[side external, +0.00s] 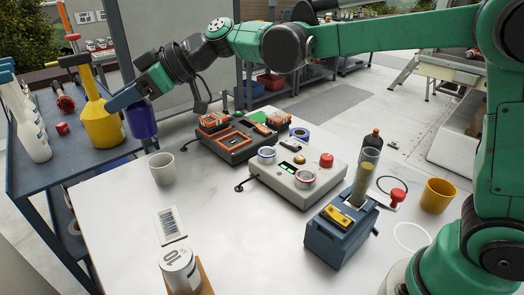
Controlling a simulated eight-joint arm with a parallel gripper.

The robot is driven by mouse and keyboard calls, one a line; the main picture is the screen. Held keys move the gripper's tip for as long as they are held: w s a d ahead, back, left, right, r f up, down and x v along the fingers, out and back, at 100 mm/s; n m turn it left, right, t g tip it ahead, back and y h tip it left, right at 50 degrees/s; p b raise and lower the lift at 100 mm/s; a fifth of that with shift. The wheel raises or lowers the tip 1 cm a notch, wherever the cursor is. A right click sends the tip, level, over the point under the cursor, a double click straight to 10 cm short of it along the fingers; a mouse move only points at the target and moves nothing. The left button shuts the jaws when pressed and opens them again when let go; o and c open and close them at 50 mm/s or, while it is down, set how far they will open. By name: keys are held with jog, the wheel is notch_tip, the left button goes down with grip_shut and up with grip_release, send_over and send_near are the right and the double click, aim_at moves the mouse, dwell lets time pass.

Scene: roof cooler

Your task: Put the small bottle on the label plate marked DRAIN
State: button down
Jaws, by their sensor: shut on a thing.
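My gripper (136,103) is at the upper left, beside the yellow jug and above the edge of the blue bench. It is shut on a dark blue, rounded thing (142,121) that looks like a small bottle, held roughly upright. The fingertips are hard to make out, and its lower end shows against the table's far left edge. A white plate with dark stripes (170,225) lies on the white table at the front left. I cannot read any word on it, and no plate marked DRAIN can be made out.
A white cup (162,168) stands between my gripper and the striped plate. A white canister (179,268) is in front. The table's left front is mostly clear.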

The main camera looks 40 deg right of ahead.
jog(key=shift+s+a+f, duration=0.1)
jog(key=shift+a+f, duration=0.1)
jog(key=shift+f, duration=3.15)
jog(key=shift+s+a+f, duration=0.1)
jog(key=shift+a+f, duration=0.05)
jog(key=shift+f, duration=3.15)
jog(key=shift+s+a+f, duration=0.1)
jog(key=shift+a+f, duration=0.1)
jog(key=shift+f, duration=3.15)
jog(key=c, duration=0.6)
grip_release()
jog(key=shift+f, duration=0.15)
